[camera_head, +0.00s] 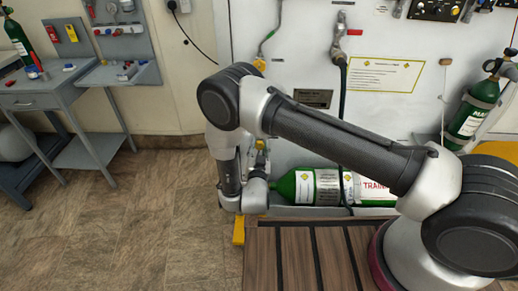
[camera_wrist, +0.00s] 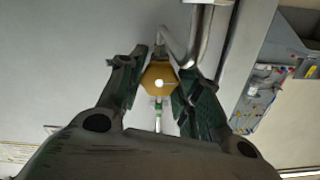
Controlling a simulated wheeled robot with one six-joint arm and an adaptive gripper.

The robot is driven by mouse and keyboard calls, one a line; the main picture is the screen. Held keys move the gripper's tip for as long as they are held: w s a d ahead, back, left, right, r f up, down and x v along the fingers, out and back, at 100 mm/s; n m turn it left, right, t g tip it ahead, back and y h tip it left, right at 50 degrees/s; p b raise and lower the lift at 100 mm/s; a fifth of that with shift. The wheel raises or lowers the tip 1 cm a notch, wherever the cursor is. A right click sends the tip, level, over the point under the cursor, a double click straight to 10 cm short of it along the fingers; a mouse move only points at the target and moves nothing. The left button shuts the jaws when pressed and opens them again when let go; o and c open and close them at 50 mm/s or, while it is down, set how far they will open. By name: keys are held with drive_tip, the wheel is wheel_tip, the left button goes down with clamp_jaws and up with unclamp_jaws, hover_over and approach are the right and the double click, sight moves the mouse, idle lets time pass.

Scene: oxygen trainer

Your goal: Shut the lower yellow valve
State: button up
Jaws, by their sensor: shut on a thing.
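The lower yellow valve (camera_wrist: 150,74) shows in the wrist view as a yellow hexagonal knob with a bright spot in its middle. My gripper (camera_wrist: 158,78) has one dark finger on each side of the knob and is shut on it. A metal pipe runs up behind the valve. In the head view, a small yellow piece (camera_head: 260,144) shows beside my wrist and looks like this valve. My arm hides my fingers there. Another yellow valve (camera_head: 259,65) sits higher on the white panel. The knob's turn position cannot be told.
A green cylinder (camera_head: 305,187) lies low along the panel, behind my arm. A red-handled valve with a hose (camera_head: 338,50) hangs on the panel. A grey tool bench (camera_head: 60,90) stands at the left. The floor (camera_head: 140,220) at the left front is clear.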

drive_tip(key=shift+m, duration=2.5)
drive_tip(key=o, duration=1)
drive_tip(key=shift+o, duration=0.2)
drive_tip(key=shift+s, duration=0.1)
drive_tip(key=s, duration=0.7)
drive_tip(key=shift+s+a, duration=0.15)
drive_tip(key=shift+s, duration=0.05)
